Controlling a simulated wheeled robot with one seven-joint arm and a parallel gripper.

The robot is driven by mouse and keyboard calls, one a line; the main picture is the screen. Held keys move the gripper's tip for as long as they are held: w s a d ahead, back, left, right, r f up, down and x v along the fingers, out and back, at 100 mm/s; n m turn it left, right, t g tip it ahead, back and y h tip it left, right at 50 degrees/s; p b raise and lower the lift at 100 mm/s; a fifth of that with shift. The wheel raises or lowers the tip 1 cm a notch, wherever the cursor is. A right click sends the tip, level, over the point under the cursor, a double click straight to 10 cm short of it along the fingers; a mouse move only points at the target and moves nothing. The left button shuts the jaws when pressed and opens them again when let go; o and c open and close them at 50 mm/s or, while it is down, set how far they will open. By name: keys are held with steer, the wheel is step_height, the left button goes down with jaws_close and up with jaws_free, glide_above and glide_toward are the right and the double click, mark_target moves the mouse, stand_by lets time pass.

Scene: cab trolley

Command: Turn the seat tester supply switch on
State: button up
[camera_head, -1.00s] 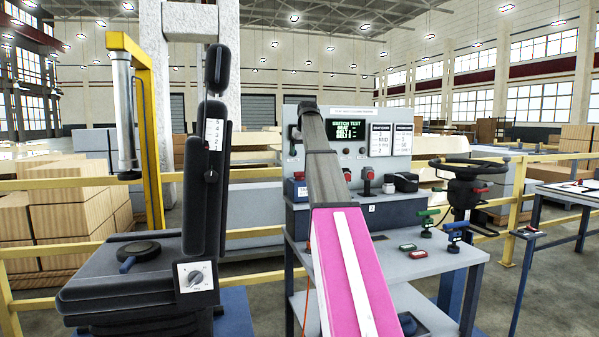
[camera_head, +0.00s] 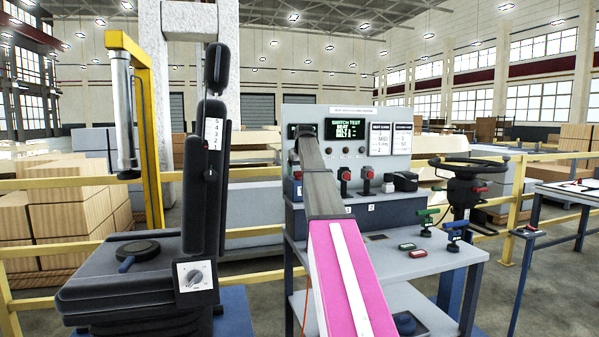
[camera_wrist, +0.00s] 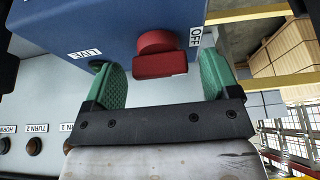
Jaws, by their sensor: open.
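In the wrist view a red switch knob (camera_wrist: 157,62) sits on a blue box (camera_wrist: 120,22). An OFF label is to its right and a LIVE label to its left. My gripper (camera_wrist: 165,88) is open, its green fingers on either side of the red knob with gaps between. The left finger partly covers a round lamp beside LIVE. In the head view my arm reaches toward the left part of the grey tester panel (camera_head: 355,163); its end hides what lies behind it, and the fingers cannot be made out there.
A black seat (camera_head: 205,180) stands left of the bench (camera_head: 440,262). Several red-topped controls (camera_head: 345,174), small coloured levers (camera_head: 428,215) and a steering wheel (camera_head: 470,165) are on the right. A yellow rail (camera_head: 60,183) runs behind.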

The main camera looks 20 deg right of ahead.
steer(key=c, duration=0.9)
steer(key=shift+m, duration=0.3)
steer(key=m+h, duration=0.1)
steer(key=m, duration=0.2)
steer(key=shift+a+m+h, duration=0.1)
steer(key=shift+m+h, duration=0.2)
steer(key=m, duration=0.2)
steer(key=m+g+h, duration=0.1)
steer(key=m, duration=0.1)
steer(key=shift+w+m+h, duration=0.1)
steer(key=shift+m+h, duration=0.2)
steer(key=m+g, duration=0.1)
steer(key=m, duration=0.1)
steer(key=m+g+h, duration=0.1)
steer(key=m, duration=0.2)
steer(key=shift+w+r, duration=0.1)
steer(key=shift+m+g, duration=0.7)
steer(key=shift+m, duration=1.3)
